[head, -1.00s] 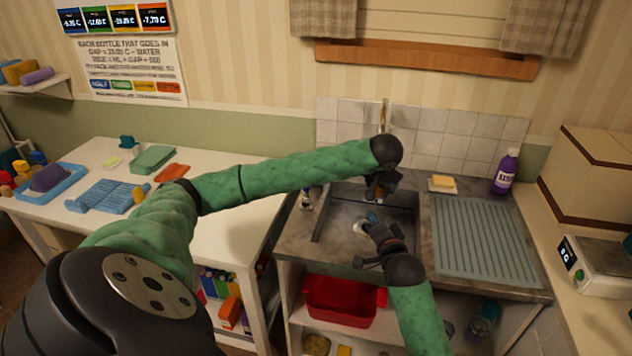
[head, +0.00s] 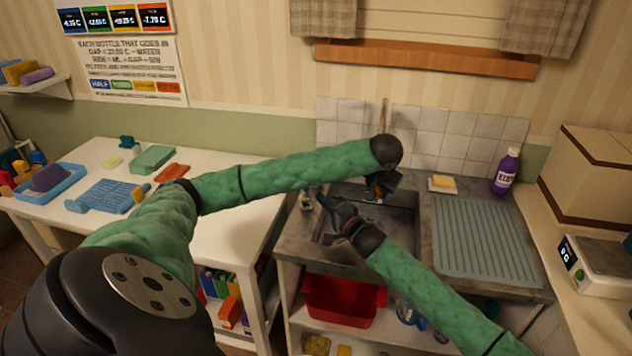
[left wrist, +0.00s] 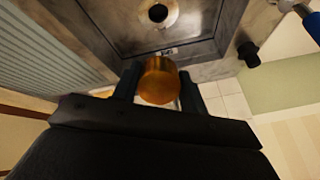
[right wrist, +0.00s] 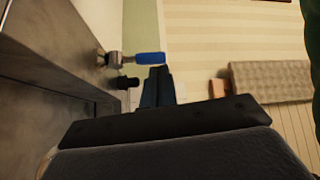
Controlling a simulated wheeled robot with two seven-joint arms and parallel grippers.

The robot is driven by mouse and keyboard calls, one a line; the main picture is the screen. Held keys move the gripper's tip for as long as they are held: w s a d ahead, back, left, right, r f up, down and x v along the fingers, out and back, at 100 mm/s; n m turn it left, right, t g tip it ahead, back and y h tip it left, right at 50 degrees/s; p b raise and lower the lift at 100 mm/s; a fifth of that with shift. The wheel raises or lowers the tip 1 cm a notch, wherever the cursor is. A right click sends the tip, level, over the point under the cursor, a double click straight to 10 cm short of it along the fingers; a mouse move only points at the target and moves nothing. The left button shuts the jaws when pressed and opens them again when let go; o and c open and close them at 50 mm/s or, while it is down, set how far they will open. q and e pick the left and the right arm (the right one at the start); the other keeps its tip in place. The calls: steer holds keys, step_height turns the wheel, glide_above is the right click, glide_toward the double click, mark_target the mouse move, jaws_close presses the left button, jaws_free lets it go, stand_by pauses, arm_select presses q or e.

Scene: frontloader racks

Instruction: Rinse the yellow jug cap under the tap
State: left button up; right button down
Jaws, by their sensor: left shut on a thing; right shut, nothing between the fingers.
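The jug cap (left wrist: 160,82), amber-yellow and round, sits between the fingers of my left gripper (left wrist: 160,88). In the head view my left gripper (head: 377,192) is over the back of the sink basin (head: 405,215), and the cap is mostly hidden. A thin brass-coloured pipe (head: 384,112) rises on the tiles behind it. My right gripper (head: 322,203) is shut and empty at the basin's left side. In the right wrist view its fingertips (right wrist: 158,72) are close to a blue lever handle (right wrist: 149,58) on a metal valve (right wrist: 113,61); contact cannot be told. No running water is visible.
A ribbed drainboard (head: 485,240) lies right of the basin. A soap dish (head: 442,185) and purple bottle (head: 506,170) stand behind it. A black knob (right wrist: 126,82) is near the valve. A red tub (head: 340,302) is below. A white table (head: 225,225) stands left.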

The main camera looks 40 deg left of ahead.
steer(key=shift+w+m+g, duration=0.5)
steer(key=shift+w+g, duration=0.9)
steer(key=shift+w, duration=1.75)
steer(key=a, duration=0.9)
steer(key=shift+a+f+h, duration=0.2)
steer(key=shift+f+h, duration=0.15)
steer(key=shift+h, duration=0.05)
steer(key=shift+s, duration=0.1)
steer(key=shift+s+d+r+n+y, duration=0.1)
steer(key=shift+s+d+n+y, duration=0.25)
steer(key=shift+s+n, duration=0.2)
